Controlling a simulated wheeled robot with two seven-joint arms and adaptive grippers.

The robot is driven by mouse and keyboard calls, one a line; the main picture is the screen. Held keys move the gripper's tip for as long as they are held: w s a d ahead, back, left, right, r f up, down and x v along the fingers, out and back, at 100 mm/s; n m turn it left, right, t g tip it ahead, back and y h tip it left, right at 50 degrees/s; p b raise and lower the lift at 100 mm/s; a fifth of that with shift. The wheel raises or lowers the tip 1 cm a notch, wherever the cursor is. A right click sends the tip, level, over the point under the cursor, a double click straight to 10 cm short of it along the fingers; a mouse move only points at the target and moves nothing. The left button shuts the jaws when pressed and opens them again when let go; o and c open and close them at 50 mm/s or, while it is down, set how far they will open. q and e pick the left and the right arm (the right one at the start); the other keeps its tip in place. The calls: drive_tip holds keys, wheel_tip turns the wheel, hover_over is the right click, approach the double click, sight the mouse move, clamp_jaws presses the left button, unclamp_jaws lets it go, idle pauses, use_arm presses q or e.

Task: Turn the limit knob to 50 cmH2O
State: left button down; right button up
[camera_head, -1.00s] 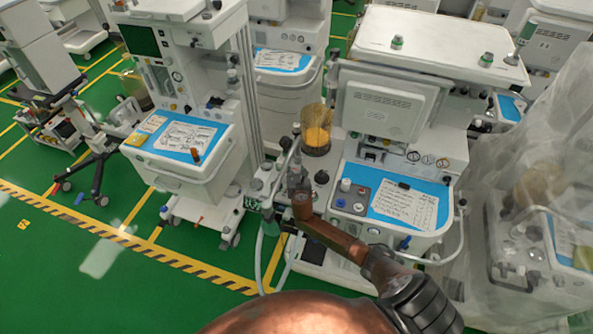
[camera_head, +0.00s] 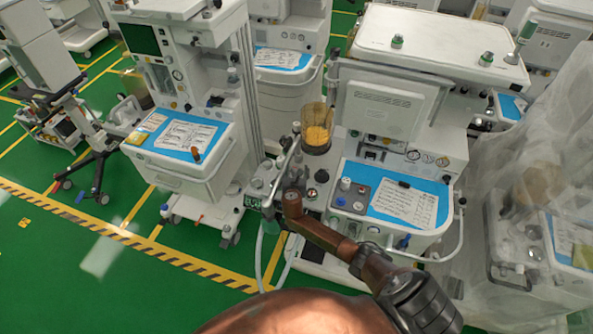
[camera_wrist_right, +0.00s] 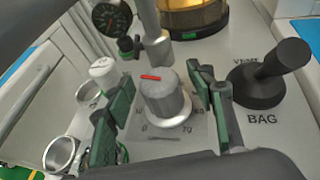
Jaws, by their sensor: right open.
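The limit knob (camera_wrist_right: 165,98) is a grey round knob with a red mark on the far part of its top. It stands on a panel with a scale; 0 and 70 can be read on the near side, and other numbers are partly covered. My right gripper (camera_wrist_right: 165,82) is open, with one green-padded finger on each side of the knob. Narrow gaps seem to show between fingers and knob; contact is hard to judge. In the head view my right gripper (camera_head: 292,180) is over the left end of the anaesthesia machine, hiding the knob. My left gripper is out of view.
A black lever (camera_wrist_right: 265,85) marked BAG stands close right of the gripper. A metal post (camera_wrist_right: 152,35), a gauge (camera_wrist_right: 112,17) and an amber canister (camera_wrist_right: 192,15) stand behind. A metal ring port (camera_wrist_right: 62,155) is at lower left. A blue-topped work surface (camera_head: 405,200) lies right.

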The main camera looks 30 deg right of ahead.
drive_tip(key=v, duration=1.1)
drive_tip(key=shift+s+a+r, duration=0.15)
drive_tip(key=shift+a, duration=0.05)
drive_tip(key=shift+s+a+r, duration=0.1)
drive_tip(key=shift+s, duration=0.1)
drive_tip(key=shift+s, duration=0.1)
